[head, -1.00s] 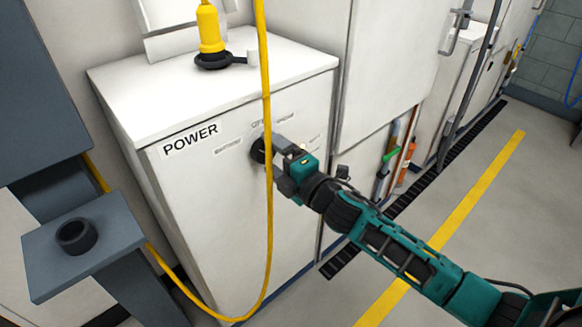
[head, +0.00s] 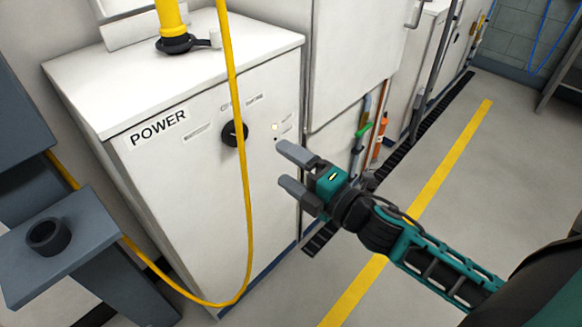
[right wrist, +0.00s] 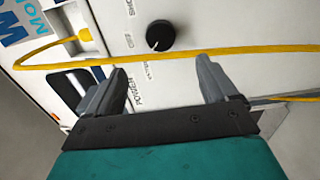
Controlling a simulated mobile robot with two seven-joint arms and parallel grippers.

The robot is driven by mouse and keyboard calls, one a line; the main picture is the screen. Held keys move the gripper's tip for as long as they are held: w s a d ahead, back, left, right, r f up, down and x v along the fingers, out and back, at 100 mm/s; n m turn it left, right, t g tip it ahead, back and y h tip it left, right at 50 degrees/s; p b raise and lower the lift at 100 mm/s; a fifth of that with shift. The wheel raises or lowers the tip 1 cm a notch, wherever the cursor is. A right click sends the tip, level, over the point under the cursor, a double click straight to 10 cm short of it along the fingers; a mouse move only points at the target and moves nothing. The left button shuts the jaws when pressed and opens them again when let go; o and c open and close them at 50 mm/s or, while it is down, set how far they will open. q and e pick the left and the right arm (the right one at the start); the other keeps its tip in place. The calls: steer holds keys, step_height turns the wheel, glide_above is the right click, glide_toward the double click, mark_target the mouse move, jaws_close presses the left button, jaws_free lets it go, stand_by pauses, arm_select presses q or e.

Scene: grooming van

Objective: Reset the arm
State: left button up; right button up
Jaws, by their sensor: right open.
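My right gripper (head: 284,166) is open and empty in the head view, in front of the white POWER cabinet (head: 200,230) and to the right of its black knob (head: 234,133). It is apart from the knob. In the right wrist view, the open fingers (right wrist: 163,88) frame empty space, with the black knob (right wrist: 160,35) beyond them. A yellow cable (right wrist: 230,52) crosses the view between fingers and knob. My left gripper is not in view.
The yellow cable (head: 243,200) hangs in a loop down the cabinet front from a yellow plug (head: 170,20) on top. A grey stand with a black ring (head: 47,236) is at left. Floor with a yellow stripe (head: 440,185) is clear at right.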

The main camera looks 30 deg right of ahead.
stand_by(0.4)
arm_select(q)
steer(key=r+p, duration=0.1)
steer(key=p, duration=0.1)
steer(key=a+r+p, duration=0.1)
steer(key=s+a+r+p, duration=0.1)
steer(key=p, duration=0.1)
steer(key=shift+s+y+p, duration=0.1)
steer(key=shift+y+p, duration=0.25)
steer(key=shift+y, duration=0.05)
arm_select(e)
steer(key=s+a+f+m+g+h, duration=0.3)
steer(key=s+f+m+g, duration=0.3)
steer(key=s+f+m, duration=0.6)
steer(key=f+m+h, duration=0.1)
steer(key=m, duration=0.6)
steer(key=shift+m, duration=0.3)
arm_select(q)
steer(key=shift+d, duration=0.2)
arm_select(e)
steer(key=shift+w+r, duration=0.1)
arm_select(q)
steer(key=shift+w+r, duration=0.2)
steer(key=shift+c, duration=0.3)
